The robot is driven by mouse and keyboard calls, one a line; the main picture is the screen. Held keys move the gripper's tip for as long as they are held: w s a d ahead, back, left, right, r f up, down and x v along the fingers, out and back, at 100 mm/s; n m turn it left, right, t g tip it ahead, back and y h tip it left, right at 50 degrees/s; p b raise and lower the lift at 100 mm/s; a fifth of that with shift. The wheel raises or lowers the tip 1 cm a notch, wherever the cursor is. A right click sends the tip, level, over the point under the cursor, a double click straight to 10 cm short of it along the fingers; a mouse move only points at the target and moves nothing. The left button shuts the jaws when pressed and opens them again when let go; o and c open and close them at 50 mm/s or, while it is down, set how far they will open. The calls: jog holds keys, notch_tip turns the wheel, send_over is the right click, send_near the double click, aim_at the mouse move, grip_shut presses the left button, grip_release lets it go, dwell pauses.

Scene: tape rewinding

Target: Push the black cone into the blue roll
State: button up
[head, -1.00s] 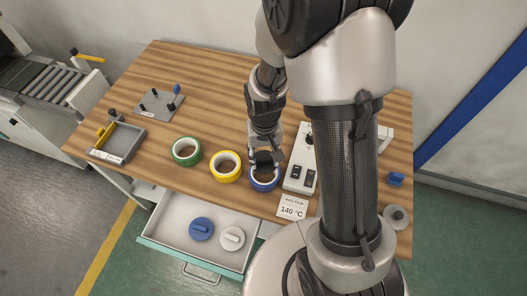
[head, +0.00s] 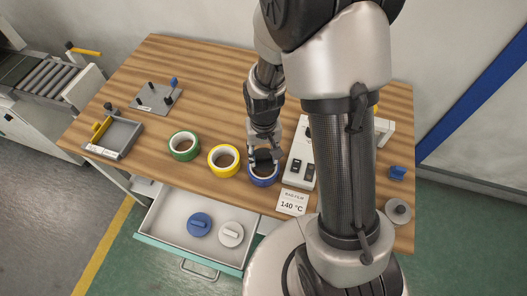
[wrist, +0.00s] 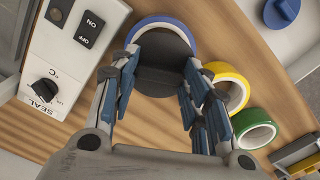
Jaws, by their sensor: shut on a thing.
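The blue roll (head: 264,181) stands on the wooden table, just left of the white sealing machine. It also shows at the top middle of the wrist view (wrist: 160,20). My gripper (head: 264,158) is directly over the roll and shut on the black cone (wrist: 165,62). In the wrist view the fingers (wrist: 160,75) sit on both sides of the cone, and the cone covers most of the roll's opening. The cone's lower end is hidden, so I cannot tell how deep it sits in the roll.
A yellow roll (head: 224,171) is close on the left, with a green roll (head: 184,155) beyond it. The sealing machine (head: 300,168) stands close on the right. A 140 °C card (head: 292,203) lies in front. An open drawer (head: 180,242) holds a blue and a white disc.

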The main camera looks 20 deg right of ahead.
aim_at(264, 157)
jog(key=shift+f, duration=0.5)
jog(key=shift+f+b, duration=0.15)
jog(key=shift+b, duration=0.25)
jog(key=shift+f+b, duration=0.55)
jog(key=shift+f, duration=0.15)
jog(key=shift+f, duration=0.15)
jog(key=shift+f+b, duration=0.3)
jog(key=o, duration=1)
jog(key=shift+o, duration=0.4)
jog(key=shift+o, duration=0.7)
